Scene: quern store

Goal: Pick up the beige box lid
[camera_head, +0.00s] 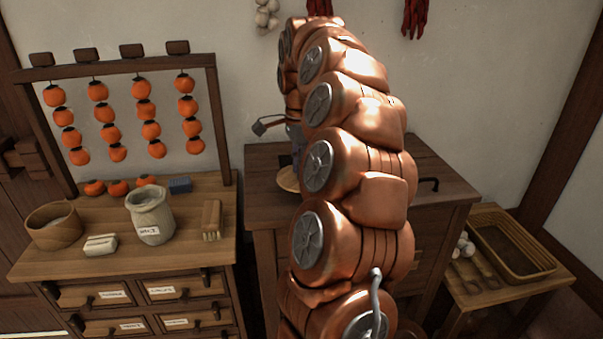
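A pale tan, round-edged flat piece (287,179) lies on the dark wooden chest top, mostly hidden behind my arm; I cannot tell whether it is the beige box lid. A small cream block-like item (100,245) sits on the left cabinet top, with a line across it. My gripper (277,131) is at the end of my copper arm, above the chest's left part and above the tan piece. One dark finger part sticks out to the left; the rest is hidden behind my arm. I cannot see anything held.
A low table at right holds a rectangular basket (510,245).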

